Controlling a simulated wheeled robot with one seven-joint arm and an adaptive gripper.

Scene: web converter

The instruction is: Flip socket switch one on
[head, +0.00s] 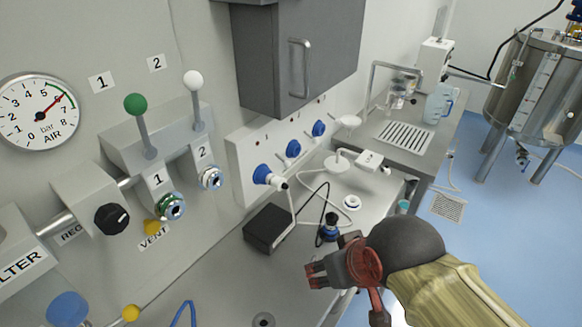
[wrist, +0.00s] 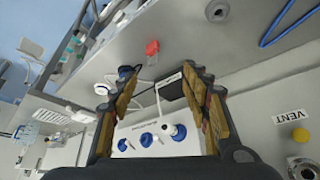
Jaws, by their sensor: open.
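The white socket panel (head: 243,160) is on the wall left of centre in the head view, with three blue sockets in a row. The nearest socket (head: 262,174) has a plug in it; the others (head: 293,148) (head: 319,128) look empty. Small dark red spots (head: 257,143) sit above the sockets; which is switch one, and its position, I cannot tell. My gripper (head: 318,274) is in front of the panel, apart from it, over the bench. In the wrist view my gripper (wrist: 160,82) is open and empty, and the panel (wrist: 140,128) shows beyond, between the fingers.
A black box (head: 268,228) with a cable lies on the bench below the panel. A grey cabinet (head: 290,60) hangs above. Green (head: 135,104) and white (head: 193,80) levers stick out at the left. A sink counter (head: 430,150) and a steel tank (head: 535,85) stand at the right.

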